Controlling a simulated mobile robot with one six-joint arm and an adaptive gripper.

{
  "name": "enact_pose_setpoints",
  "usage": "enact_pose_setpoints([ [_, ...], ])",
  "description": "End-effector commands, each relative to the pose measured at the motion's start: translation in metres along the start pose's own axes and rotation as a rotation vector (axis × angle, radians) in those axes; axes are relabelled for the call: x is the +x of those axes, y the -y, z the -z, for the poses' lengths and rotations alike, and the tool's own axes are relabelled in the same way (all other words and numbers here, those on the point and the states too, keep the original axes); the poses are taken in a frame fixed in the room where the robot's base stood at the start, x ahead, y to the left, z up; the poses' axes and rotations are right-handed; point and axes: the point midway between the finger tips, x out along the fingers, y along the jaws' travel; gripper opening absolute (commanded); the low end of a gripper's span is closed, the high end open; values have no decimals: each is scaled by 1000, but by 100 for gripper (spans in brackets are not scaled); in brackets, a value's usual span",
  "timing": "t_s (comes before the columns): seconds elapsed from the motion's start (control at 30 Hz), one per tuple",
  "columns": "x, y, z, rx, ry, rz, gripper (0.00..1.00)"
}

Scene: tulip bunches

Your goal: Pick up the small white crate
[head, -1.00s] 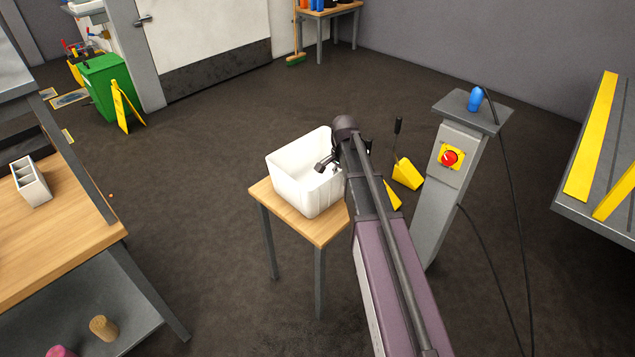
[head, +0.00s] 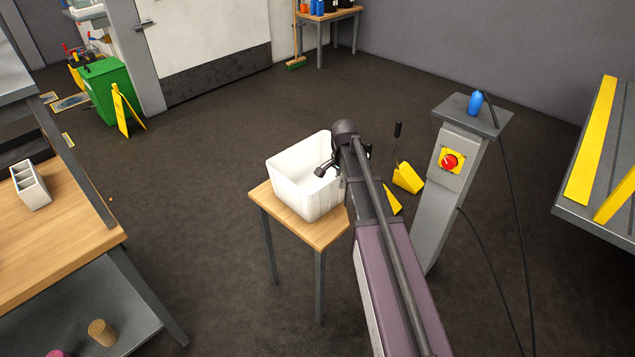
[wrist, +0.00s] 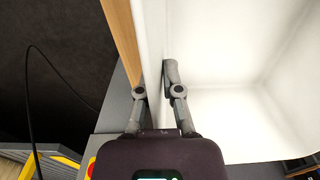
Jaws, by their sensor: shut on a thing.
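The small white crate (head: 302,187) is upright and empty on a small wooden-topped table (head: 322,233) in the head view. My gripper (head: 326,169) is at the crate's right wall, with one finger showing inside the crate. In the wrist view my gripper (wrist: 158,82) has one finger on each side of the crate's wall and is shut on it. The crate's white inside (wrist: 232,105) fills the right of that view. The crate's underside is hidden, so I cannot tell whether it is touching the tabletop all round.
A grey pedestal (head: 445,190) with a red button (head: 450,161) and hanging cables stands to the right of my arm. A workbench (head: 60,220) is at the left. The floor between is clear.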

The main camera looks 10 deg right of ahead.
Motion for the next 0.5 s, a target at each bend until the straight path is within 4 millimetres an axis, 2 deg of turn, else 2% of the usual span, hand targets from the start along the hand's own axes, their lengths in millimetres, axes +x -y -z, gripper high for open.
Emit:
enact_pose_setpoints([
  [0.5, -5, -1, 0, 1, 0, -3, 0],
])
